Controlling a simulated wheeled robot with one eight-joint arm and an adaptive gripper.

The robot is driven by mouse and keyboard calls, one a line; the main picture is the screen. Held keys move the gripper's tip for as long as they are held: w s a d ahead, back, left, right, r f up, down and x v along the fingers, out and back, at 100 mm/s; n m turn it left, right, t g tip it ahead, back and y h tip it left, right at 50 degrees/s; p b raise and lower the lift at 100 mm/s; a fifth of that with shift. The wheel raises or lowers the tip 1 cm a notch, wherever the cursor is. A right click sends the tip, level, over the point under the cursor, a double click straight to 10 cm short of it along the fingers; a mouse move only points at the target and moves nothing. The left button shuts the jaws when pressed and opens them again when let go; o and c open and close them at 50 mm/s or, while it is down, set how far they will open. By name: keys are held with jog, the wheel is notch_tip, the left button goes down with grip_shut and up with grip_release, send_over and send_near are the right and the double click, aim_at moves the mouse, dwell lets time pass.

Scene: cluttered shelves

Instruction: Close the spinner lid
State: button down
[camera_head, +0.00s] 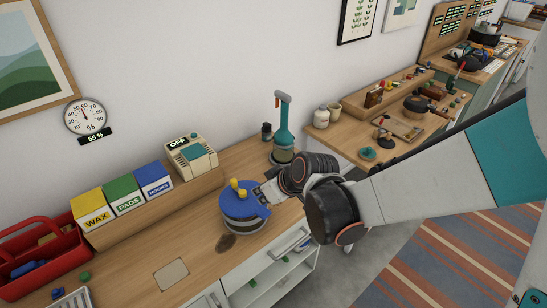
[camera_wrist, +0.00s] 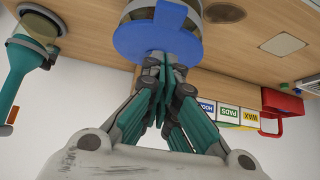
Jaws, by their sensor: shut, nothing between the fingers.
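The spinner is a round grey pot (camera_head: 243,227) on the wooden counter with a blue lid (camera_head: 231,205) lying over its top. In the wrist view the blue lid (camera_wrist: 128,38) fills the space beyond the shut fingertips (camera_wrist: 166,62). Whether the lid is fully seated is unclear, and my gripper hides part of its right edge.
Wax, pads and hooks boxes (camera_head: 124,195) and a beige machine (camera_head: 192,157) sit on a raised ledge. A red toolbox (camera_head: 50,255) is at left. The counter's front left is mostly clear.

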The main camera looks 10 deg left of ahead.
aim_at(262, 211)
notch_tip(262, 211, down, 2)
jog(key=shift+f+b, duration=0.1)
jog(key=shift+b, duration=0.25)
jog(key=shift+s+d+f+b, duration=0.2)
jog(key=shift+d+f+b, duration=0.2)
jog(key=shift+f+b, duration=0.05)
jog(key=shift+w+a+f, duration=0.1)
jog(key=shift+a+f, duration=0.1)
jog(key=shift+f, duration=0.1)
jog(key=shift+d, duration=0.1)
jog(key=shift+r, duration=0.1)
jog(key=f, duration=0.1)
jog(key=b, duration=0.1)
jog(key=f+b, duration=0.1)
jog(key=shift+s+d+f, duration=0.2)
jog(key=shift+d+f, duration=0.05)
jog(key=shift+f, duration=0.05)
jog(key=shift+r, duration=0.15)
